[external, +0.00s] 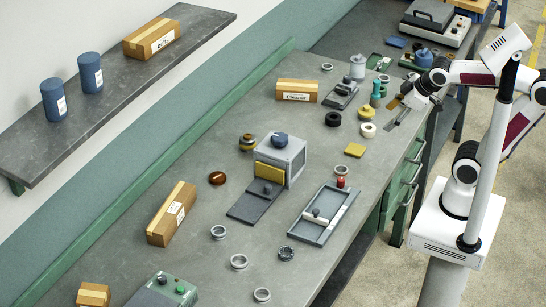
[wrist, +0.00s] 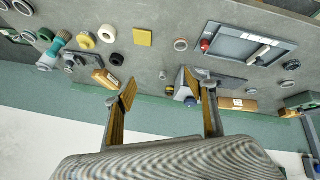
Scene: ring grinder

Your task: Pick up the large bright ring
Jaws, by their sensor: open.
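Several metal rings lie flat on the grey bench. Bright silver ones show in the external view near the front: one ring (external: 239,262), another ring (external: 218,232) and a third ring (external: 262,295). A darker ring (external: 286,253) lies beside them. Another bright ring (external: 341,170) lies by the tray's back corner; it also shows in the wrist view (wrist: 181,45). I cannot tell which is the large one. My gripper (external: 401,110) is open and empty above the bench's right edge, apart from all these rings. Its spread fingers (wrist: 168,95) show in the wrist view.
A grey tray (external: 322,233) with a red-topped piece stands near the bench's right edge. A grey machine (external: 280,158) stands mid-bench. Cardboard boxes (external: 172,214) (external: 297,91), a white ring (external: 368,129), black rings (external: 333,119) and a yellow square (external: 354,150) lie around.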

